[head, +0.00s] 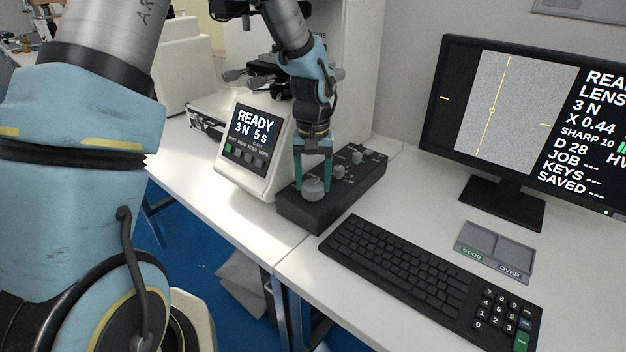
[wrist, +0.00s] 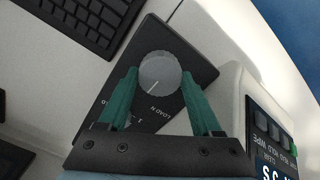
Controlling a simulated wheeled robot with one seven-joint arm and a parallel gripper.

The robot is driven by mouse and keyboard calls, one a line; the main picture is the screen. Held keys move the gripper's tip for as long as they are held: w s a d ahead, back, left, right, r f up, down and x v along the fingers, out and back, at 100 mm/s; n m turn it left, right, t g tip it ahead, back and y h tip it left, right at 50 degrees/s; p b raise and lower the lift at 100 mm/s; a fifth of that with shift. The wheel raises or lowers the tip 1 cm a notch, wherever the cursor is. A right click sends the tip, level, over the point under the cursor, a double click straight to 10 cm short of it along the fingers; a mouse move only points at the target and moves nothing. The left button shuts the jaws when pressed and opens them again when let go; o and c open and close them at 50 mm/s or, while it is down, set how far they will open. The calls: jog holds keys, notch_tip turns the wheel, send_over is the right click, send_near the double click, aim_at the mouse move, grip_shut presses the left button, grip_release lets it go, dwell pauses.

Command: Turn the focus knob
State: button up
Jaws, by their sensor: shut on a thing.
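A black control box (head: 335,192) lies on the white table with a large grey round knob (head: 313,189) at its near end. Smaller grey knobs (head: 339,172) sit farther back on the box; their labels are too small to read. My gripper (head: 313,180) points down, shut on the large knob with one green finger on each side. In the wrist view the large knob (wrist: 160,72) sits between the fingertips (wrist: 159,76). It has a white pointer line, and "LOAD N" is printed beside it. The monitor (head: 520,120) shows "SHARP 10" beside a grey picture with yellow marks.
A white tester console (head: 252,150) reading "READY 3 N 5 s" stands close left of the box. A black keyboard (head: 400,270) lies in front right. A grey tray (head: 495,248) marked "GOOD" and "OVER" lies behind the keyboard. The table's front edge is near the box.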

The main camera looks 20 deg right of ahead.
aim_at(313, 184)
jog(key=o, duration=1.4)
jog(key=shift+c, duration=0.2)
jog(key=shift+r, duration=0.1)
notch_tip(313, 184, up, 11)
jog(key=b, duration=0.2)
jog(key=shift+f, duration=0.2)
